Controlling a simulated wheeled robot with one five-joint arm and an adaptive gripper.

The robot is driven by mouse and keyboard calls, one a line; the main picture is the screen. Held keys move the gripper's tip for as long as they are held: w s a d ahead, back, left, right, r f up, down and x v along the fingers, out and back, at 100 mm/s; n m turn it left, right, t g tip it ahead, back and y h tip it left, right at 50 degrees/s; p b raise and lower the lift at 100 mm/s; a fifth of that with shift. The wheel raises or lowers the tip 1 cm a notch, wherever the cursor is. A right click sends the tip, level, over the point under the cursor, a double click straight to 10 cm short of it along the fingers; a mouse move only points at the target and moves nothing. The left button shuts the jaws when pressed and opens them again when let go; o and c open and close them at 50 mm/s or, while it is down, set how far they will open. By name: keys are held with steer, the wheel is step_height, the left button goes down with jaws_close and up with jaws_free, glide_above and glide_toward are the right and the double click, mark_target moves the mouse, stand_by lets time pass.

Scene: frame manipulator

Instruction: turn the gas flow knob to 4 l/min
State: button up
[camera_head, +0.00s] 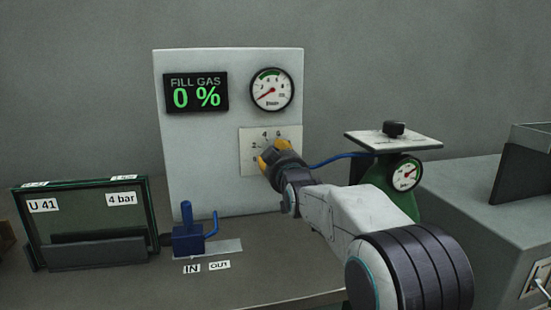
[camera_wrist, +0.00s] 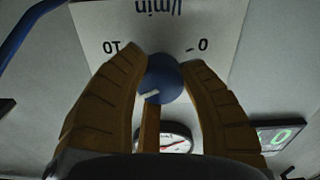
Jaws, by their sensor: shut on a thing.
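The gas flow knob (camera_wrist: 165,78) is round and blue, with a white pointer mark on its edge. Its scale plate (camera_wrist: 215,15) appears upside down in the wrist view, with "l/min", "10" and "0" readable. The pointer mark sits toward the lower left of the knob there. My gripper (camera_wrist: 163,62) has a brown finger on each side of the knob and is shut on it.
A display (camera_head: 196,93) reads "FILL GAS 0 %", beside a round gauge (camera_head: 272,89). A blue valve (camera_head: 187,238) stands below, left of my arm. A framed unit (camera_head: 85,220) marked "U 41" and "4 bar" stands left.

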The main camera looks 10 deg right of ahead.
steer(key=n+b, duration=0.2)
steer(key=n, duration=0.3)
steer(key=shift+a+r+b, duration=0.1)
steer(key=shift+r+b, duration=0.15)
steer(key=shift+b, duration=0.15)
steer(key=n+b, duration=0.2)
steer(key=n, duration=0.1)
steer(key=shift+f+n, duration=0.15)
steer(key=shift+n, duration=0.25)
steer(key=n+b, duration=0.2)
steer(key=n, duration=0.1)
steer(key=shift+n+b, duration=0.3)
steer(key=shift+b, duration=0.05)
steer(key=shift+a+n+b, duration=0.1)
steer(key=shift+n+b, duration=0.35)
steer(key=shift+n, duration=1.55)
